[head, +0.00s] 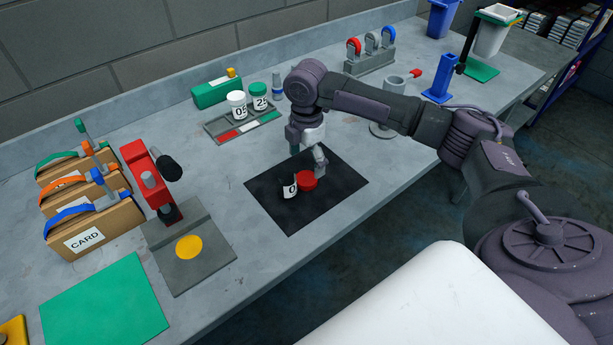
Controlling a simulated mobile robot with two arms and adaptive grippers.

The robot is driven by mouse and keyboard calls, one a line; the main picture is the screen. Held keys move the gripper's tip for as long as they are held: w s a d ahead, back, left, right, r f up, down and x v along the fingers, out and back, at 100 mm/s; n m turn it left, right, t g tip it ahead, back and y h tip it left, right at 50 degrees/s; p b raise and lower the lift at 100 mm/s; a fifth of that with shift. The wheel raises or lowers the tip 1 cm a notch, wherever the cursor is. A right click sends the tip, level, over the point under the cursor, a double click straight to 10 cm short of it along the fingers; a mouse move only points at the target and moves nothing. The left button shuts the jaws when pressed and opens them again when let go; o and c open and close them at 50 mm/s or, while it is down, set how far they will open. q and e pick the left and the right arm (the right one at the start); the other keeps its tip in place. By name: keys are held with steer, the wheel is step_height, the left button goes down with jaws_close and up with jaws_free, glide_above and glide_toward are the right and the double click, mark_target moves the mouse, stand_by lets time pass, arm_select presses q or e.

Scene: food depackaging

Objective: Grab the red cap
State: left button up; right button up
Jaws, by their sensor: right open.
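The red cap (307,181) is on the black mat (275,215) in the head view, near the mat's middle. A white label with a black "0" (290,190) shows just left of the cap; I cannot tell whether it is on a container joined to the cap. My right gripper (308,158) points down just behind the cap, over the far part of the mat. It is open, with its fingers apart and nothing seen between them. I cannot tell whether a fingertip touches the cap. My left gripper is not in view.
A grey tray (212,130) with two numbered white jars stands behind the mat. A red press (150,180) on a grey base and cardboard boxes (90,230) stand to the left. A grey cup (394,84) is behind my right arm. The bench is clear just around the mat.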

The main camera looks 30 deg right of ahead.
mark_target(305, 179)
steer(key=shift+w+f, duration=0.1)
steer(key=shift+f, duration=0.2)
steer(key=f+p, duration=0.2)
steer(key=f, duration=0.2)
steer(key=shift+a, duration=0.2)
steer(key=shift+f, duration=0.6)
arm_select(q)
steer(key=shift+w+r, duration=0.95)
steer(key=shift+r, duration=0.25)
arm_select(e)
steer(key=c, duration=0.9)
